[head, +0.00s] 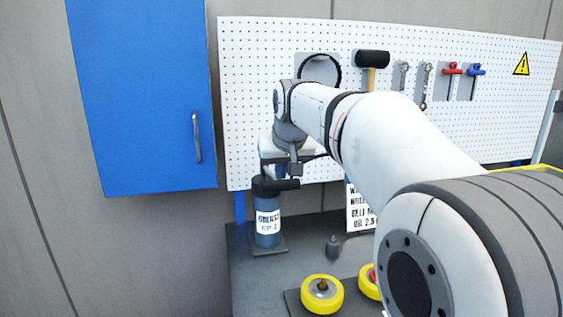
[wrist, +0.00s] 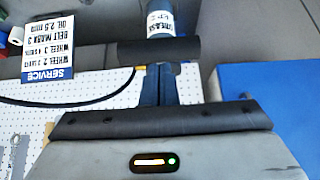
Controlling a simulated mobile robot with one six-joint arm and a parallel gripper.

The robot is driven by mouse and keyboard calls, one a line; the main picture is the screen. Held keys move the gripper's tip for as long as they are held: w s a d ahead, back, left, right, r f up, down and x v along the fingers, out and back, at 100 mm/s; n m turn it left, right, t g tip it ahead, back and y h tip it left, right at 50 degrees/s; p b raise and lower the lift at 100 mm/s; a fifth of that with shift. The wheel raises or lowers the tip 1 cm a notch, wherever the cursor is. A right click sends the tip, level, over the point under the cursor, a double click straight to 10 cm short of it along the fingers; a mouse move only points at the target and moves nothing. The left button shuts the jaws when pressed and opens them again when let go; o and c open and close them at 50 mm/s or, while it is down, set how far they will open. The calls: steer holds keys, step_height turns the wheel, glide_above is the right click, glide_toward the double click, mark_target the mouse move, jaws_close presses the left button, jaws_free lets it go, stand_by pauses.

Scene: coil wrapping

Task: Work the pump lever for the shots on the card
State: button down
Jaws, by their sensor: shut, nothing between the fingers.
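The grease pump (head: 267,222) is a blue-grey cylinder with a white label, upright at the bench's left end. Its black lever bar (head: 276,185) lies across the top. The wrist view shows the pump (wrist: 160,20) upside down with the lever (wrist: 158,49) across it. My gripper (head: 295,169) is shut and empty, just above the lever. Its fingers (wrist: 158,70) end at the lever's edge in the wrist view; I cannot tell if they touch. The service card (wrist: 47,50) appears upside down there, listing wheels, belt and oil; its shot numbers are hard to read. My arm partly hides the card (head: 358,205) in the head view.
Yellow wheels (head: 322,294) stand on a dark plate on the bench (head: 255,285). A small dark fitting (head: 333,246) is behind them. A pegboard (head: 245,95) with a mallet (head: 371,62) and other tools is behind. A blue cabinet (head: 140,95) hangs at the left.

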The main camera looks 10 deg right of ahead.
step_height(320, 180, down, 10)
steer(key=s+t+b, duration=0.2)
steer(key=b, duration=1.2)
steer(key=shift+r+t, duration=0.25)
steer(key=shift+t, duration=0.05)
steer(key=shift+f, duration=0.1)
steer(key=w+r+p+v, duration=0.1)
steer(key=p+v, duration=0.2)
steer(key=v, duration=1)
steer(key=shift+r, duration=0.55)
